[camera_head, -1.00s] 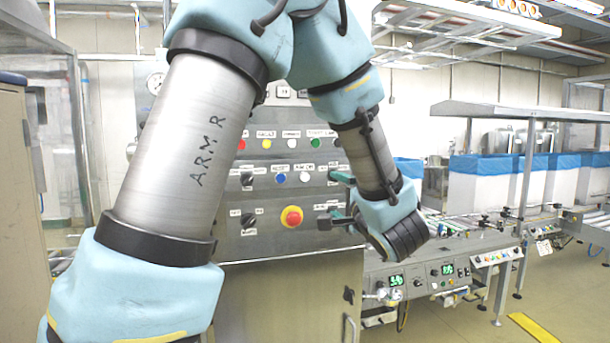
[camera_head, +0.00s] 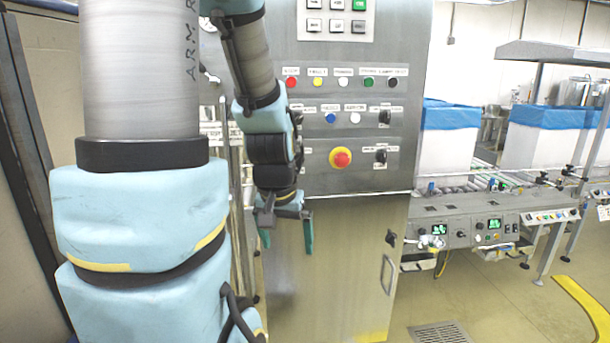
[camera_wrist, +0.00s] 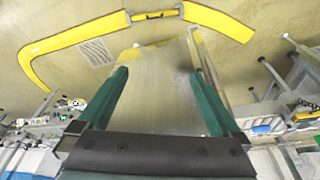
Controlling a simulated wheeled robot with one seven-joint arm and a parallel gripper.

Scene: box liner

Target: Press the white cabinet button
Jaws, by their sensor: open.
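The steel control cabinet (camera_head: 340,215) stands ahead in the head view. It has two white buttons: one in the upper row (camera_head: 343,82) between yellow and green, and one in the lower row (camera_head: 354,118) right of a blue button (camera_head: 330,118). Their labels are too small to read. My gripper (camera_head: 286,245) hangs low with its green fingers apart and empty, below and left of both buttons. In the wrist view the open fingers (camera_wrist: 158,78) point toward the bare lower cabinet front (camera_wrist: 155,100), and no button shows there.
A red emergency knob on a yellow base (camera_head: 341,158) and black rotary switches (camera_head: 384,118) share the panel. A keypad (camera_head: 336,20) sits above. A conveyor (camera_head: 470,215) with blue-lined white boxes (camera_head: 450,148) stands right. Floor is free in front of the conveyor.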

